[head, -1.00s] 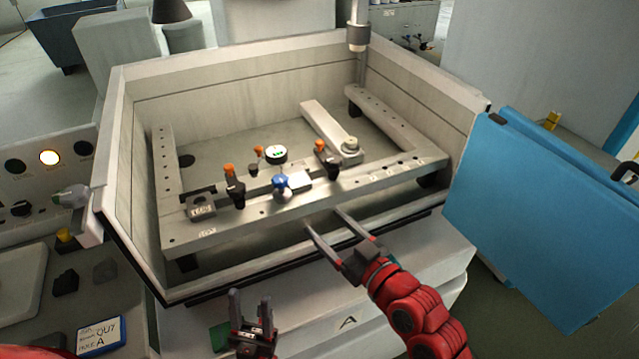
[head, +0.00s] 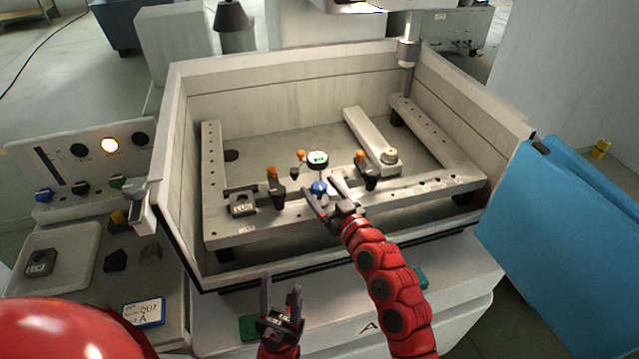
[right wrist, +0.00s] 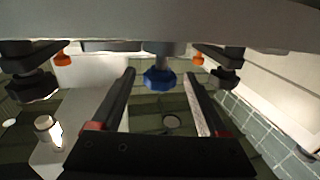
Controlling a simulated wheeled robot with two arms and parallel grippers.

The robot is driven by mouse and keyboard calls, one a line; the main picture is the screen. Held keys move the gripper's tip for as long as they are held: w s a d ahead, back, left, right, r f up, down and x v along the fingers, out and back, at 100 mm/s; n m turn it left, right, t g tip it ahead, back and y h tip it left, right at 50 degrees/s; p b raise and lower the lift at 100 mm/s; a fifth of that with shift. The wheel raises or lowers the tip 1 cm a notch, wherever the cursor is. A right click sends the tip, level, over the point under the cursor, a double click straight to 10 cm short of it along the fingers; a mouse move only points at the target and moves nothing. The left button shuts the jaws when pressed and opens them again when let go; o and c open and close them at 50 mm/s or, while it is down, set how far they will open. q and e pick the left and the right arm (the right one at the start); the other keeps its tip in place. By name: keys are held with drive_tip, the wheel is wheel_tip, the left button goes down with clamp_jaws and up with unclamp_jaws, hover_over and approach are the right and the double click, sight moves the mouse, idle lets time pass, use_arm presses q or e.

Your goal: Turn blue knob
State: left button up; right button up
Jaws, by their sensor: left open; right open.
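The blue knob (head: 319,187) sits on the front rail of the metal frame inside the tank. My right gripper (head: 320,188) is open, with its two fingers reaching to either side of the knob. In the right wrist view the blue knob (right wrist: 160,78) shows between the two open fingertips (right wrist: 159,73), with a gap on each side. I cannot tell how deep it lies between them. My left gripper (head: 281,284) is open and empty, in front of the tank's front wall.
Orange-topped clamps (head: 274,182) (head: 364,170) and a round dial (head: 317,160) stand near the knob. The tank's front wall (head: 350,250) lies below my right arm. A control panel (head: 85,170) at left carries another blue knob (head: 43,194). A blue door (head: 560,220) is at right.

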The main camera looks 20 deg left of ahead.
drive_tip(key=shift+w+a, duration=0.4)
drive_tip(key=shift+a, duration=0.05)
clamp_jaws()
drive_tip(key=shift+f+b, duration=0.15)
drive_tip(key=shift+b, duration=0.15)
drive_tip(key=n+g+y+b, duration=0.2)
drive_tip(key=b, duration=1.1)
drive_tip(key=shift+g, duration=0.5)
